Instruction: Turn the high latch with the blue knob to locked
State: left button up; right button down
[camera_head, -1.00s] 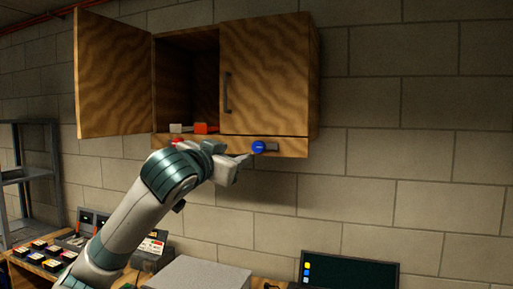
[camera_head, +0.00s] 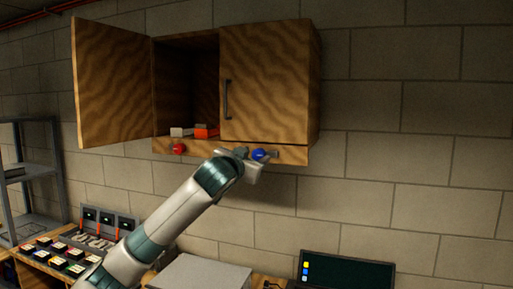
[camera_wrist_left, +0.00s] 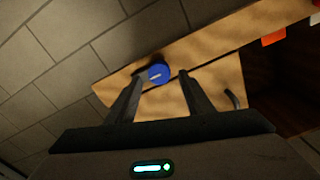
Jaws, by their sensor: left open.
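The blue knob (camera_head: 259,154) sits on the wooden rail under the closed right door of the wall cabinet. A short grey lever shows at its right side. In the left wrist view the blue knob (camera_wrist_left: 157,73) lies just beyond and between the fingertips, with a light line across its face. My left gripper (camera_wrist_left: 157,82) is open, one finger on each side of the knob; I cannot tell whether either finger touches it. In the head view my left gripper (camera_head: 246,160) is partly hidden by its own wrist. My right gripper is not in view.
A red knob (camera_head: 179,148) is on the same rail to the left. The cabinet's left door (camera_head: 115,85) stands open, and red and white items (camera_head: 205,131) lie inside. Below are a grey box (camera_head: 200,273), a dark screen (camera_head: 347,270) and a button panel (camera_head: 62,258).

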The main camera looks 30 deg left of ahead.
aim_at(265, 154)
pick_arm(q)
jog(key=shift+p+x, duration=0.4)
jog(key=shift+x, duration=0.85)
jog(key=c, duration=1)
jog(key=shift+c, duration=0.2)
